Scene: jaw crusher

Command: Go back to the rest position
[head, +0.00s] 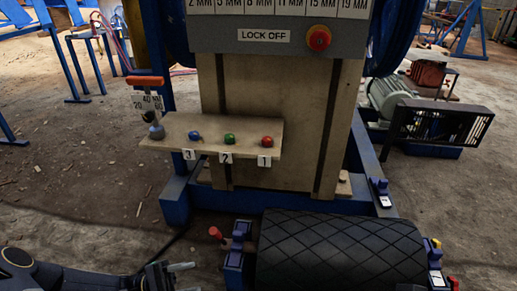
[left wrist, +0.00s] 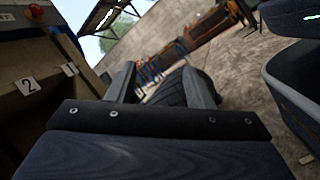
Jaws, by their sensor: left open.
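My left gripper (head: 170,277) is low at the bottom left of the head view, with its arm coming in from the left edge. It is left of the black ribbed conveyor belt (head: 340,250) and apart from the red knob (head: 215,232). In the left wrist view the two fingers of my left gripper (left wrist: 160,88) stand apart with nothing held between them. My right gripper does not show in either view.
The jaw crusher's panel (head: 275,75) stands ahead with a red button (head: 319,38). A shelf (head: 180,130) carries blue, green and red knobs. An orange-handled lever (head: 150,105) is at its left end. Bare floor (head: 60,190) lies left.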

